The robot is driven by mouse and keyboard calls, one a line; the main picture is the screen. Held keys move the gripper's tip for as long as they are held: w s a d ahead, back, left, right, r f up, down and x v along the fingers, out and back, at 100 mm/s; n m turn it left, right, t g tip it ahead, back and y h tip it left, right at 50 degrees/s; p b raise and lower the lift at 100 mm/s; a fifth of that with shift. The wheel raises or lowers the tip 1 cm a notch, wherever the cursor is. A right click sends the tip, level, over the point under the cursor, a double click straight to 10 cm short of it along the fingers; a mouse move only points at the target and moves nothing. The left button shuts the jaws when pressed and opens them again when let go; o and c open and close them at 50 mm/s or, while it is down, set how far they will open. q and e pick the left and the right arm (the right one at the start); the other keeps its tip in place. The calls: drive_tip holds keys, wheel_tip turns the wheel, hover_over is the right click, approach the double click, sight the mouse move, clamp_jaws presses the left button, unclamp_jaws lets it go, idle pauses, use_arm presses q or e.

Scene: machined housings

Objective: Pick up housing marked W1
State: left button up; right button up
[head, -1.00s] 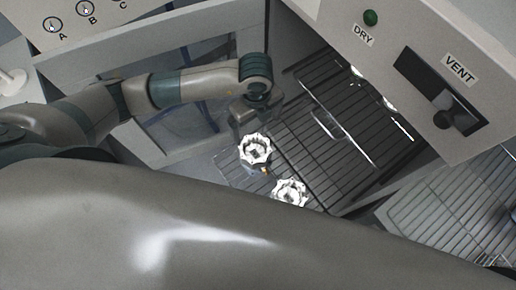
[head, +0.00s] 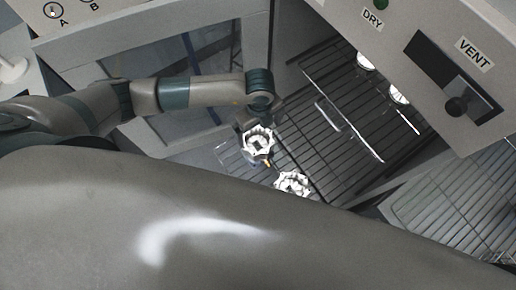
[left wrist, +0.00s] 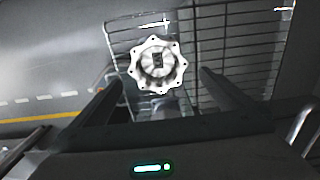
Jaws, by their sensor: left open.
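One housing (head: 258,142) is just below my left gripper (head: 260,124); the other housing (head: 292,183) sits nearer, partly cut off by my own body. In the left wrist view a housing (left wrist: 158,65) with a dark central patch appears between and ahead of the two spread fingers of my left gripper (left wrist: 161,78). The fingers are open and hold nothing. I cannot read any W1 mark on either housing. My right gripper is not in view.
A wire rack (head: 345,120) lies inside an open-fronted bay. A panel with a DRY label (head: 372,20) and a VENT slot with a dark knob (head: 456,106) is at the right. Another wire rack (head: 450,195) is at the lower right. Bright round lamps (head: 399,94) show under the panel.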

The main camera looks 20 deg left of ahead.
use_arm(q)
drive_tip(key=shift+f+b, duration=0.8)
drive_tip(key=shift+f, duration=0.7)
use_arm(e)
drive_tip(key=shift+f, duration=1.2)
use_arm(q)
drive_tip(key=b, duration=0.4)
hover_over(258, 141)
drive_tip(key=s, duration=0.2)
drive_tip(key=shift+d+f, duration=0.2)
drive_tip(key=shift+f, duration=1.1)
drive_tip(key=shift+d+f, duration=0.15)
drive_tip(key=shift+f, duration=1.15)
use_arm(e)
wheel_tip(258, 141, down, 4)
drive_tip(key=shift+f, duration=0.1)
use_arm(q)
drive_tip(key=c, duration=1.9)
